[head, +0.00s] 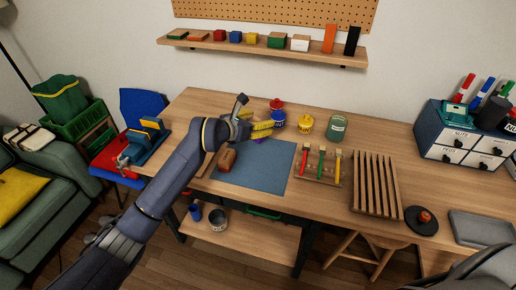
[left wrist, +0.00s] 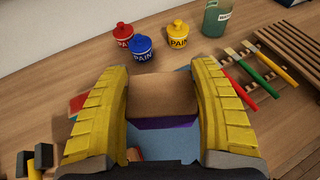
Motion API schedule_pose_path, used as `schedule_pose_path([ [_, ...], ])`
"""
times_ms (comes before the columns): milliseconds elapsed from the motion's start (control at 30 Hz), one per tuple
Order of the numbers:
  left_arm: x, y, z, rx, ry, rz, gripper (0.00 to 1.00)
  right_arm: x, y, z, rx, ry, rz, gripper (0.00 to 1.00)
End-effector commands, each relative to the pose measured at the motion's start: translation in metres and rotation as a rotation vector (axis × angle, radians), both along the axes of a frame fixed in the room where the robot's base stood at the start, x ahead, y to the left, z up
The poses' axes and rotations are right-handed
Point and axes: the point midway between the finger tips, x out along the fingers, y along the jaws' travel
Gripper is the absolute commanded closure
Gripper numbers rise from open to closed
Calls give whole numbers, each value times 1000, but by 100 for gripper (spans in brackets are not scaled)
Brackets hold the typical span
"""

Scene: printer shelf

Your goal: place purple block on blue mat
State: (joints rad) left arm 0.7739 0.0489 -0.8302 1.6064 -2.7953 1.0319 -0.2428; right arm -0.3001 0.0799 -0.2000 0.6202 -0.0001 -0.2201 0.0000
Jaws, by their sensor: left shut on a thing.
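The purple block (left wrist: 165,122) sits between the two yellow fingers of my left gripper (left wrist: 158,78); its upper face looks brown and its lower side purple. In the head view my left gripper (head: 262,130) is shut on it near the far edge of the blue mat (head: 262,178). Only a small purple patch shows under the fingers there. I cannot tell whether the block touches the mat or hangs just above it. The mat lies flat on the wooden desk. My right gripper is not in view.
Red, blue and yellow paint pots (head: 306,124) and a green jar (head: 337,128) stand behind the mat. A brush rack (head: 318,166) and a slatted rack (head: 376,186) stand to the right. The mat's middle is clear.

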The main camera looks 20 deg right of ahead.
Motion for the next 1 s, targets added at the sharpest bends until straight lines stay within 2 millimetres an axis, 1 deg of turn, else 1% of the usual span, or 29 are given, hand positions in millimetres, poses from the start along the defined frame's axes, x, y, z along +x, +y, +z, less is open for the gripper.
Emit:
schedule_pose_path([
  [33, -1, 0, -13, 1, 4, 0, 71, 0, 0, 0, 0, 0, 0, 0],
  [100, -1, 0, -28, 0, 5, 1, 71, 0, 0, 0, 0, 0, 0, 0],
  [200, 0, 0, -45, 0, 3, 0, 71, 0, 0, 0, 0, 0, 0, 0],
  [300, 0, 0, -58, -1, 1, 0, 71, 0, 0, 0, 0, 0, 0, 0],
  [400, 0, 0, -68, 0, 2, -1, 71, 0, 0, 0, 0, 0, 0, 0],
  [600, 0, 0, -76, 0, 0, -1, 71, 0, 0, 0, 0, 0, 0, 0],
  [833, 0, 0, -104, 0, 2, -1, 71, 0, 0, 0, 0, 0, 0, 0],
  [900, 0, 0, -110, 1, 1, -1, 71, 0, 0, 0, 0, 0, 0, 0],
  [1000, 0, 0, -114, -1, -1, -1, 71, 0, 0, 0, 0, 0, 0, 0],
])
